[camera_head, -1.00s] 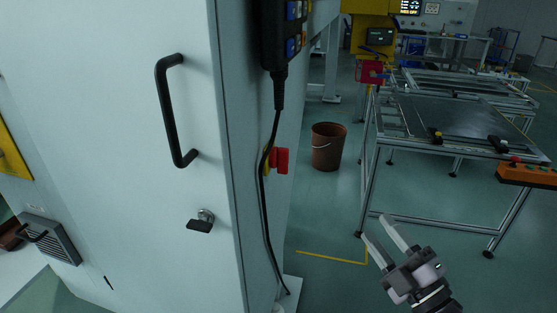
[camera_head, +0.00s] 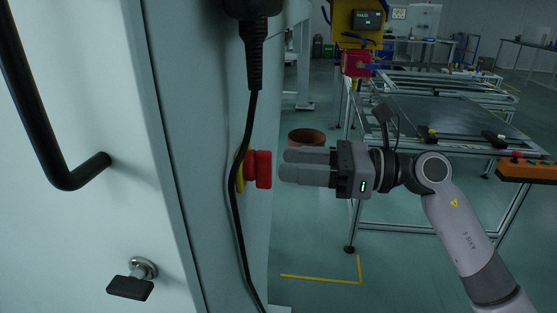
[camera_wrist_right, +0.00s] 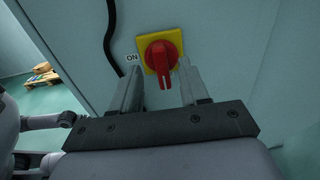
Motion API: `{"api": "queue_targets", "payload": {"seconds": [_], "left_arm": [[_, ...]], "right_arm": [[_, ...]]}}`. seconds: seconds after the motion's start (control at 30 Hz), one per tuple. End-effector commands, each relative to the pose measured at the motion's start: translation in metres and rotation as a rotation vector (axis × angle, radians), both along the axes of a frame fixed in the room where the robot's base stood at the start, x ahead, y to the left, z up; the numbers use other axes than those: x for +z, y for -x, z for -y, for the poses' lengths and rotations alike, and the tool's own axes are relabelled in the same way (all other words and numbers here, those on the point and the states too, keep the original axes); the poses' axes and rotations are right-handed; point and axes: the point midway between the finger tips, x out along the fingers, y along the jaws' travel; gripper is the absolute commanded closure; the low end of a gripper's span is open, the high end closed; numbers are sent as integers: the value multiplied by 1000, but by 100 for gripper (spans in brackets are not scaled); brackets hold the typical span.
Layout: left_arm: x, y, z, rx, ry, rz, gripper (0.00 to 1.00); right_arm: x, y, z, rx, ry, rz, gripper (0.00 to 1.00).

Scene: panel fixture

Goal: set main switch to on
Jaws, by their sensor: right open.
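The main switch is a red rotary knob (camera_head: 258,169) on a yellow plate (camera_head: 239,171), mounted on the side of the white cabinet. In the right wrist view the red knob (camera_wrist_right: 161,58) sits on its yellow plate, its grip pointing down and slightly right. A label "ON" (camera_wrist_right: 132,57) is left of the plate. My right gripper (camera_head: 282,167) is level with the knob, its fingertips just to the right of it. In the wrist view its open fingers (camera_wrist_right: 162,92) straddle the knob's lower end, with nothing held. My left gripper is not in view.
A black cable (camera_head: 236,205) hangs down the cabinet side, close to the switch. The cabinet door has a black handle (camera_head: 40,120) and a latch (camera_head: 131,286). A brown bucket (camera_head: 306,137) and a metal-framed table (camera_head: 455,115) stand behind my right arm.

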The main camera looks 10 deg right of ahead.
Motion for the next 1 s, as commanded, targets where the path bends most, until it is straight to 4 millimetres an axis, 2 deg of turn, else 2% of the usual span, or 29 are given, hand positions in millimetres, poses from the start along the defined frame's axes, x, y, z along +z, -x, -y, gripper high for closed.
{"api": "queue_targets", "payload": {"seconds": [0.1,0.2,0.53,0.57,0.6,0.67,0.7,1.0], "left_arm": [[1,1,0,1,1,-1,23],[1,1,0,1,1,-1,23],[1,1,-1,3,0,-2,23],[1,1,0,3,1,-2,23],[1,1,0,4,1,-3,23],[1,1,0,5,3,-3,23],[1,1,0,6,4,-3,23],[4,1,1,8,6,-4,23]], "right_arm": [[1,-6,-16,2,-3,0,55],[1,-10,-24,0,-4,-1,55],[0,-12,-29,0,-3,-1,55],[0,-12,-29,0,-3,-1,62],[0,-12,-29,0,-3,-2,75],[0,-12,-29,0,-3,-2,94],[0,-12,-29,0,-3,-2,100],[1,-12,-28,0,-9,-20,100]]}}
